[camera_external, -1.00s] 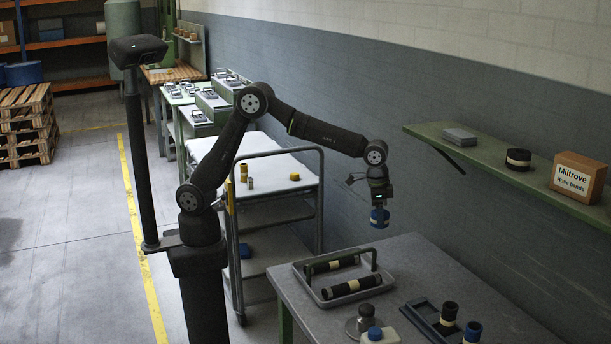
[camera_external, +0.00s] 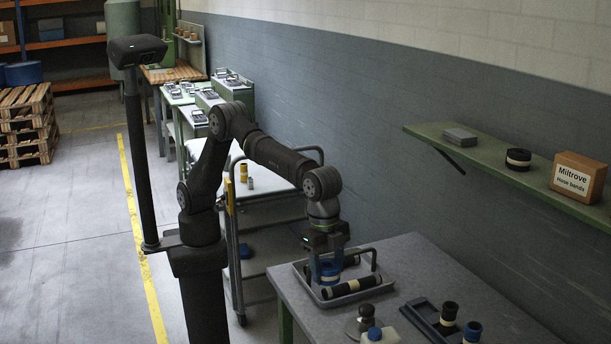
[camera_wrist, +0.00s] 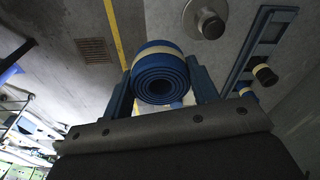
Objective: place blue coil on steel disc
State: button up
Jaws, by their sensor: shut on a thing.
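The blue coil (camera_external: 329,273), a rolled-up blue hose with a pale band, is held in my gripper (camera_external: 328,264). In the wrist view the coil (camera_wrist: 160,77) sits between the two blue fingers of my gripper (camera_wrist: 161,82), its spiral end facing the camera. The gripper points down over the grey tray; its exact height is hard to tell. The steel disc (camera_external: 354,329), a round grey plate with a dark knob-like piece on it, is on the table in front of the tray. It also shows at the top of the wrist view (camera_wrist: 193,20), apart from the coil.
The grey tray (camera_external: 318,299) holds dark rolls with pale bands. The table's back right is clear. A green wall shelf (camera_external: 470,153) is behind.

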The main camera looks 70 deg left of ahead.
send_over(368, 307)
jog(key=f, duration=0.7)
jog(key=shift+s+a, duration=0.1)
jog(key=shift+a, duration=0.1)
jog(key=shift+f, duration=2)
jog(key=shift+f, duration=0.15)
jog(key=o, duration=1)
jog(key=shift+o, duration=0.2)
notch_tip(368, 307, up, 12)
jog(key=a, duration=0.1)
jog(key=shift+a, duration=0.2)
